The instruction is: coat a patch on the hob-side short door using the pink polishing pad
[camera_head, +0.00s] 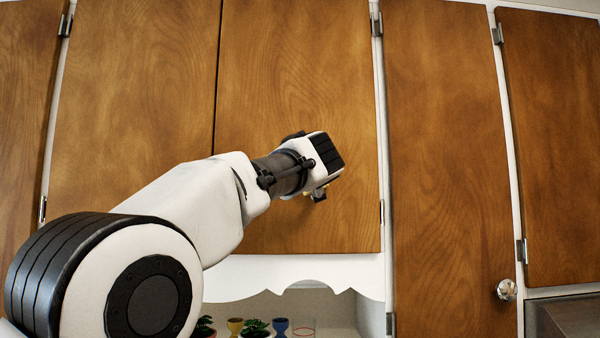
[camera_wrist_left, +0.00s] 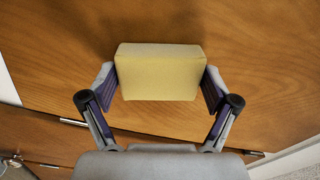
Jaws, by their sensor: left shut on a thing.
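My left gripper (camera_wrist_left: 160,84) is shut on a pale yellow block-shaped pad (camera_wrist_left: 158,72), with a finger on each side of it. No pink shows on the faces in view. In the head view my left gripper (camera_head: 318,192) is in front of the lower right part of a short wooden door (camera_head: 300,80), mostly hidden behind my wrist. The door's wood grain also fills much of the left wrist view (camera_wrist_left: 260,60). Whether the pad's far face touches the wood is hidden. No coated patch shows. My right gripper is not in view.
Another short door (camera_head: 130,110) adjoins on the left. A tall door (camera_head: 445,150) with a round knob (camera_head: 507,290) stands to the right, then another short door (camera_head: 550,130). A white scalloped trim (camera_head: 290,275) runs below, over small plants and cups (camera_head: 280,325).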

